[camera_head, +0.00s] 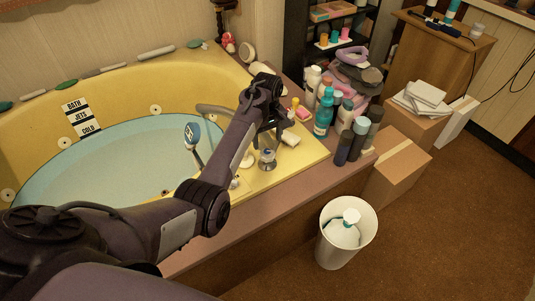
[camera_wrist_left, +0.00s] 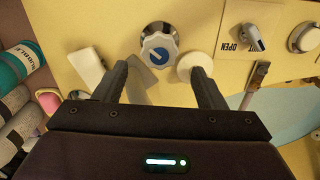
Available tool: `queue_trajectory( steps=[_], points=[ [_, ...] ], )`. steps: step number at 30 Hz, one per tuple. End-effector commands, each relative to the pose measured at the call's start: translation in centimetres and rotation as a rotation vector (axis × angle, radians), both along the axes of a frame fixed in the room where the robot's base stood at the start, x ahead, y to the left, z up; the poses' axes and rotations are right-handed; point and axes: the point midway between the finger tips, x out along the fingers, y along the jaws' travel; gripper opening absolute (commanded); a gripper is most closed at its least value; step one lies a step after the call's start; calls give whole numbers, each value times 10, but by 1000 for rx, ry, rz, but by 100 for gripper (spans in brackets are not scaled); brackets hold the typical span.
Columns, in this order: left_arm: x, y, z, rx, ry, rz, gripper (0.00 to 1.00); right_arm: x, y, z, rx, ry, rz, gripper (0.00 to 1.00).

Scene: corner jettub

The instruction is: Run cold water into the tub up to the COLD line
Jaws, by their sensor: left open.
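The yellow corner tub (camera_head: 215,68) holds pale blue water (camera_head: 95,165). A plate marked BATH, JETS and COLD (camera_head: 82,118) is on its far inner wall; the water's edge lies near the COLD mark at its bottom, exact level hard to tell. A grey curved spout (camera_head: 215,108) reaches over the tub. A chrome knob with a blue centre (camera_head: 267,159) is on the deck; it also shows in the left wrist view (camera_wrist_left: 158,52). My left gripper (camera_head: 268,132) is open above the deck, its fingers (camera_wrist_left: 160,78) apart on either side of the knob's line, empty. My right gripper is out of view.
A white soap bar (camera_wrist_left: 88,66), a round white knob (camera_wrist_left: 195,66) and a lever beside an OPEN label (camera_wrist_left: 254,38) surround the blue-centred knob. Several bottles (camera_head: 324,112) crowd the deck's right. A bin (camera_head: 331,252) and cardboard boxes (camera_head: 398,172) stand on the floor.

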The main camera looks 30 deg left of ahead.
Motion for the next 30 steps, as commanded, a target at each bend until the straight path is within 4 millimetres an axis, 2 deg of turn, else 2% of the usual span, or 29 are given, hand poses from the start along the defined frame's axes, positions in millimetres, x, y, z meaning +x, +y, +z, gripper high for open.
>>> queue_trajectory(
  steps=[5, 12, 15, 19, 27, 30],
  points=[
    [0, 0, -20, -2, 6, 5, 64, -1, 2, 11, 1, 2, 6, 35],
    [0, 0, -59, -2, 3, 4, 64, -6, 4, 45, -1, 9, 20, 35],
    [0, 0, -69, -1, 2, 4, 64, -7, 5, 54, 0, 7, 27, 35],
    [0, 0, -76, -1, 2, 5, 64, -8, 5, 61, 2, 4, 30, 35],
    [0, 0, -77, -1, 1, 4, 64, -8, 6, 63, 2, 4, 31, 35],
    [0, 0, -77, -1, 1, 4, 51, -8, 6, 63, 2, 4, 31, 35]
  ],
)
